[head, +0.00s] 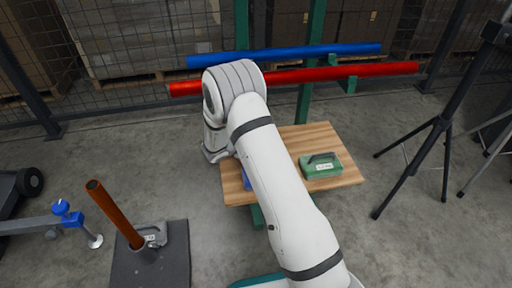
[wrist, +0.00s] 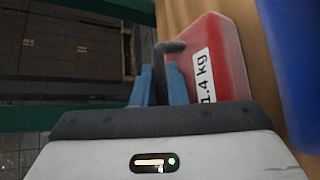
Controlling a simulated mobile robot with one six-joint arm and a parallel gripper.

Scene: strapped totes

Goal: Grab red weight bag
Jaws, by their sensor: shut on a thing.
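The red weight bag (wrist: 222,50) shows in the wrist view, with a white label reading 1.4 kg and a dark handle. My gripper (wrist: 158,82) has its blue fingers closed around that handle. The bag lies beside the wooden surface at the right of the wrist view; I cannot tell whether it touches it. In the head view my arm hides the red bag and the gripper.
A wooden table (head: 232,190) carries a green weight bag (head: 322,166) at right. A blue bag (head: 246,178) shows partly beside my arm. Blue (head: 330,50) and red (head: 350,71) rails run behind. A tripod (head: 425,140) stands right, an orange post (head: 115,215) left.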

